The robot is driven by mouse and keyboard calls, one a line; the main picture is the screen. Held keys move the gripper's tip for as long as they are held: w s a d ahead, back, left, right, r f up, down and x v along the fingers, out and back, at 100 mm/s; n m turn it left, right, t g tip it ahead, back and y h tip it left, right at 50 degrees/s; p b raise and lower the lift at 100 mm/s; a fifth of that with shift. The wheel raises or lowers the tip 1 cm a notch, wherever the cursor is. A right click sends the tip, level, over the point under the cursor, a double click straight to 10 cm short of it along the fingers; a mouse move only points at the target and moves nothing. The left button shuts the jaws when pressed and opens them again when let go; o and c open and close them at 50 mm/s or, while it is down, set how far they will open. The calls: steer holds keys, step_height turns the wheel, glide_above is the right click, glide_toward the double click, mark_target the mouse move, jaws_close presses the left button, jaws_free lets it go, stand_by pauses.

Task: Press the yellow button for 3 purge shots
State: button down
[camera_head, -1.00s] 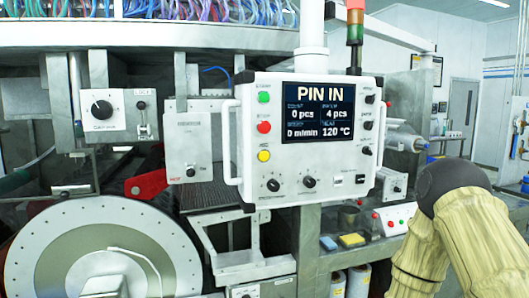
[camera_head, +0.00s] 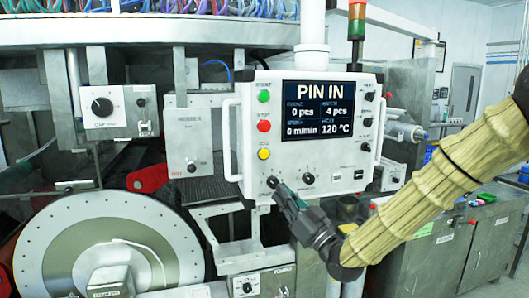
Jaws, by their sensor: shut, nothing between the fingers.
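The yellow button (camera_head: 264,154) is the lowest of three round buttons on the left side of the white control panel (camera_head: 330,188). The red button (camera_head: 263,126) and green button (camera_head: 264,96) are above it. The screen (camera_head: 328,110) reads "PIN IN", 0 pcs, 4 pcs, 0 m/min and 120 °C. My gripper (camera_head: 277,189) is shut and empty, in front of the panel's lower left edge. Its tip is below and slightly right of the yellow button, apart from it in the picture, near the left black knob (camera_head: 272,182).
A second black knob (camera_head: 308,179) is right of my gripper. White handles (camera_head: 229,140) flank the panel. A large perforated disc (camera_head: 60,245) is at lower left. A metal bracket (camera_head: 240,262) hangs below the panel. A signal tower (camera_head: 356,25) stands above it.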

mark_target(264, 154)
step_height(264, 154, up, 9)
steer(key=s+n+y, duration=0.1)
steer(key=n+y, duration=0.1)
steer(key=y, duration=0.1)
steer(key=shift+p, duration=0.3)
steer(key=shift+a, duration=0.1)
steer(key=shift+w+a+p, duration=0.15)
steer(key=shift+w+a, duration=0.3)
steer(key=shift+w, duration=0.9)
steer(key=shift+w+a+p, duration=0.15)
steer(key=shift+w+a, duration=0.3)
steer(key=shift+w, duration=0.95)
steer(key=shift+w+a+p, duration=0.15)
steer(key=shift+w+a, duration=0.3)
steer(key=shift+w, duration=0.9)
steer(key=shift+w+a+f+b, duration=0.1)
steer(key=shift+w+f+b, duration=0.1)
steer(key=shift+b, duration=0.1)
steer(key=shift+w, duration=0.1)
steer(key=shift+w+r, duration=0.1)
steer(key=shift+r, duration=0.05)
